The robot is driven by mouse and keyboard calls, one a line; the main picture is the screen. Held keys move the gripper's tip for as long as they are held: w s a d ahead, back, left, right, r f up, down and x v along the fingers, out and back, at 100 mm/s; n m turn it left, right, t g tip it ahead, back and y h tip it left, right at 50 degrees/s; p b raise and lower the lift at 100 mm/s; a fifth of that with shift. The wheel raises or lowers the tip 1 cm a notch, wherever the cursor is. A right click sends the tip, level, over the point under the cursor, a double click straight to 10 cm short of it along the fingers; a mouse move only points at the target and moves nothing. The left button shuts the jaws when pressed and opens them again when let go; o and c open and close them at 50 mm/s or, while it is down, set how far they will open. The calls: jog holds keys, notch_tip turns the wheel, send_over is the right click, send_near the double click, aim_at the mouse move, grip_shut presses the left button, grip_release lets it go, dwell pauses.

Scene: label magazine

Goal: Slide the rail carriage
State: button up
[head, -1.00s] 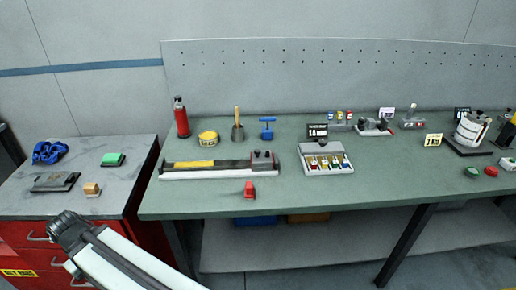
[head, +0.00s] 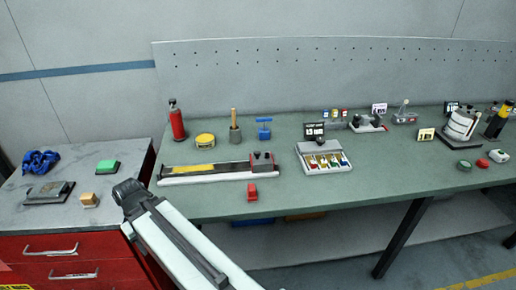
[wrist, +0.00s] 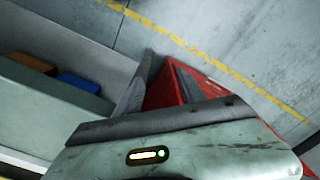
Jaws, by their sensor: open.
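The rail (head: 185,180) lies on the green workbench, left of its middle, in the head view. It has a pale base, a dark track and a yellow strip along its left part. My arm reaches up from the bottom of the head view to a dark joint in front of the bench's left corner. The rail and carriage are not in the wrist view.
A red block (head: 252,193) stands just in front of the carriage. A red-drawered cabinet (head: 80,240) stands left.

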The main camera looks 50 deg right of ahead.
notch_tip(320, 180, up, 12)
jog(key=w+d+p, duration=0.1)
jog(key=p, duration=0.9)
notch_tip(320, 180, up, 8)
jog(key=t+p, duration=0.5)
jog(key=p, duration=0.1)
send_over(257, 152)
jog(key=s, duration=0.4)
jog(key=shift+n, duration=0.5)
jog(key=b+x, duration=0.6)
jog(key=x, duration=0.1)
jog(key=shift+s+d+f+b, duration=0.1)
jog(key=shift+s+f+b, duration=0.05)
jog(key=shift+b, duration=0.25)
jog(key=shift+w+f+b, duration=0.25)
jog(key=shift+f+b, duration=0.1)
jog(key=shift+r, duration=0.1)
grip_shut()
